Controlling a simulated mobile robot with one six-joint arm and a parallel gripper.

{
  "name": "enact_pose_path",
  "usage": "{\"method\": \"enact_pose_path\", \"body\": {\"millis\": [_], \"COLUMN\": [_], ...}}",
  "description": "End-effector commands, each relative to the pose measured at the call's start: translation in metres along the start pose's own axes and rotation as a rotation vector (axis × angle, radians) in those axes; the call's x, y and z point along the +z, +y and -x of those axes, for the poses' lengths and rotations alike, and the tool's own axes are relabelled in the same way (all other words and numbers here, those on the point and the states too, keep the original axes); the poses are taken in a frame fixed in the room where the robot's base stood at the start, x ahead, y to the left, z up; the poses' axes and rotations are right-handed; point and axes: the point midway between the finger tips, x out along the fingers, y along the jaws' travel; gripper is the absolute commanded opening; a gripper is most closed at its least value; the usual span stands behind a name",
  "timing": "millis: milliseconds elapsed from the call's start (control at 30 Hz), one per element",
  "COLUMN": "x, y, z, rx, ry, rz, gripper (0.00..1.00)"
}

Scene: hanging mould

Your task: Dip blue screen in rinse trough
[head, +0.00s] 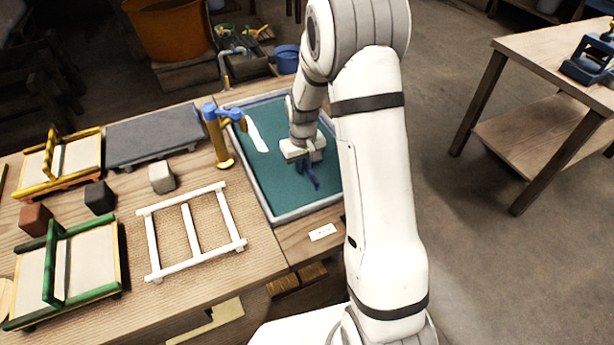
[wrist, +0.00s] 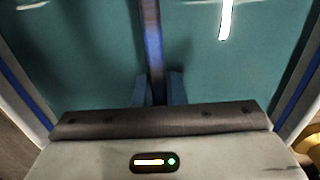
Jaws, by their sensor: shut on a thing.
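The rinse trough is a large basin with a grey rim (head: 308,209) and teal water, at the centre of the head view. My gripper (head: 308,170) is over the water inside the rim, pointing down. It is shut on the blue screen (head: 313,181), of which only a small blue part shows below the fingers. In the wrist view a blue bar of the screen (wrist: 153,45) runs between the two fingers (wrist: 158,90). The rest of the screen is hidden; I cannot tell how deep it sits.
A brass tap with a blue head (head: 216,135) stands at the trough's left edge, with a white stream beside it. A white drying rack (head: 190,230), green-framed mould (head: 62,262), yellow-framed mould (head: 62,160) and grey slab (head: 152,135) lie left. Another table (head: 540,50) stands right.

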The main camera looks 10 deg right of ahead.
Motion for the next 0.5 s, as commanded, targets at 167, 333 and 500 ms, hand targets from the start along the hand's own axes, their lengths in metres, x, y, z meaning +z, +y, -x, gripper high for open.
{"method": "enact_pose_path", "body": {"millis": [167, 333, 500], "x": [-0.0060, -0.0050, 0.0023], "y": [0.0000, 0.0003, 0.0006], "z": [-0.0002, -0.0002, -0.0001], "rx": [0.000, 0.000, 0.000], "ry": [0.000, 0.000, -0.001], "rz": [0.000, -0.001, -0.001], "gripper": [0.00, 0.00, 0.00]}}
